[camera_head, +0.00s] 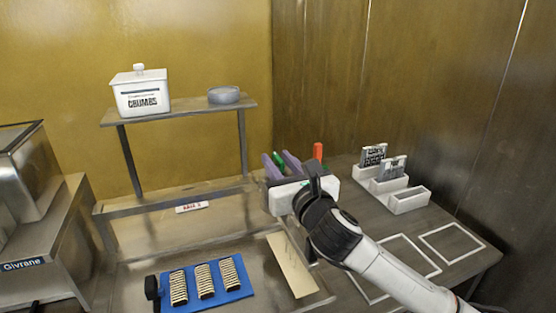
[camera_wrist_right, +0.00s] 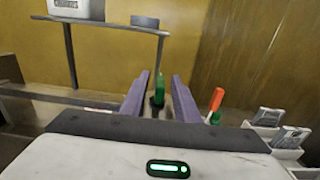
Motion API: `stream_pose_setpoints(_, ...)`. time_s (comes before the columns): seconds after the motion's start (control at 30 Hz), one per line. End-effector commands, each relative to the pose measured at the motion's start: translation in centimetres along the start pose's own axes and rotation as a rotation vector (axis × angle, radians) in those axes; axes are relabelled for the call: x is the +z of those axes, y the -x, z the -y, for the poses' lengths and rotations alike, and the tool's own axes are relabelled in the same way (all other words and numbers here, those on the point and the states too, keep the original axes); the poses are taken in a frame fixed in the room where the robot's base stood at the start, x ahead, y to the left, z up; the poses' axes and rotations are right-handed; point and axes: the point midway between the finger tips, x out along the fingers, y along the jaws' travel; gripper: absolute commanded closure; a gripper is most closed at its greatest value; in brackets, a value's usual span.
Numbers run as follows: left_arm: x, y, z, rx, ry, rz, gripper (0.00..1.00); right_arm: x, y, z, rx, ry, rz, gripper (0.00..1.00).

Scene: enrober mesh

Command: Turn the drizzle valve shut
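My right gripper (camera_head: 281,164) is open, its two purple fingers pointing away from me. In the right wrist view the fingers (camera_wrist_right: 160,98) stand on either side of a green upright piece (camera_wrist_right: 160,88) with a dark lower part. A gap shows on both sides of it, so I see no grip. The green piece also shows between the fingers in the head view (camera_head: 279,160). No label marks it as the drizzle valve. An orange-red upright piece (camera_wrist_right: 217,99) with green at its foot stands right of the fingers. The gripper body hides the bases. My left gripper is not in view.
A shelf (camera_head: 186,112) with a white crumbs tub (camera_head: 142,98) and a grey bowl (camera_head: 224,95) stands behind left. A blue tray (camera_head: 241,290) of striped bars lies in front. White card holders (camera_head: 408,202) stand at right. A steel machine (camera_head: 22,245) is at left.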

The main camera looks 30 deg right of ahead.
Motion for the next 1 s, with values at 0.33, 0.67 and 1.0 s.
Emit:
stream_pose_setpoints(0.33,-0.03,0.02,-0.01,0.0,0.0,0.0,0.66,-0.02,-0.42,-0.04,0.001,0.0,0.0,0.74)
stream_pose_setpoints(0.67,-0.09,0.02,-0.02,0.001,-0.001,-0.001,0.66,-0.01,-0.4,-0.03,0.002,0.0,0.0,1.0)
stream_pose_setpoints(1.0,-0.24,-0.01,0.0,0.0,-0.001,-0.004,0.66,-0.03,-0.39,0.11,0.069,0.009,0.0,1.0)
